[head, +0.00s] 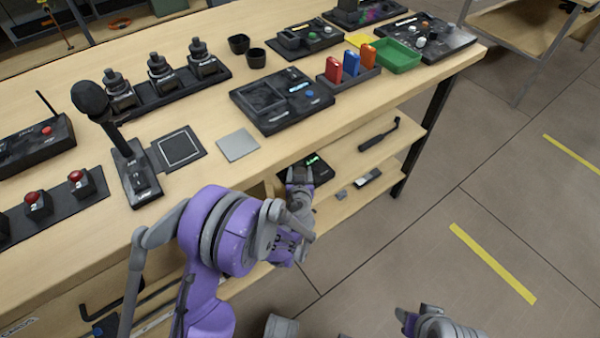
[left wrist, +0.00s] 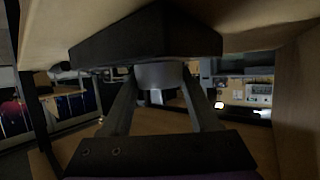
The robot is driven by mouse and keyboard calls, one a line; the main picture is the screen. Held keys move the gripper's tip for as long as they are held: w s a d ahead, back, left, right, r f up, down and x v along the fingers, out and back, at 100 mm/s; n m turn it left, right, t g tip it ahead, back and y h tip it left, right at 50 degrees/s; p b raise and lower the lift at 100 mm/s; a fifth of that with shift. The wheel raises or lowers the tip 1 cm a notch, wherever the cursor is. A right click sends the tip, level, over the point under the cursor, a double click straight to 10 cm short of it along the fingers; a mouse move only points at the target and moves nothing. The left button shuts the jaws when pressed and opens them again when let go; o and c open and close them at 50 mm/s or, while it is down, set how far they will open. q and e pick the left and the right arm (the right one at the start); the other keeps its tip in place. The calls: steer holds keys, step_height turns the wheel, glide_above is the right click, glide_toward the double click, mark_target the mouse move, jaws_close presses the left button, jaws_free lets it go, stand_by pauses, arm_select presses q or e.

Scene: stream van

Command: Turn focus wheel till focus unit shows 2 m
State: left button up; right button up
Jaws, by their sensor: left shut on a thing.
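The focus unit (head: 318,170) is a dark box with a small lit green display, below the table top. The display is too small to read. My left gripper (head: 299,178) is at the unit's near side and covers part of it. In the left wrist view the unit's dark body (left wrist: 145,38) shows above the fingers. A grey round focus wheel (left wrist: 160,74) sits between my left fingertips (left wrist: 160,82), which are shut on it. Part of my right arm (head: 438,322) shows at the bottom right, low over the floor; its fingers are not clear.
The wooden table (head: 205,190) overhangs the shelf (head: 345,160) with the unit. A microphone (head: 90,100) and control panels (head: 282,100) stand on the table.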

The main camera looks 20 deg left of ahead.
arm_select(q)
steer(key=o, duration=1.4)
steer(key=shift+c, duration=0.2)
steer(key=p+v, duration=0.2)
steer(key=v, duration=0.9)
steer(key=shift+a, duration=0.1)
steer(key=shift+f, duration=0.1)
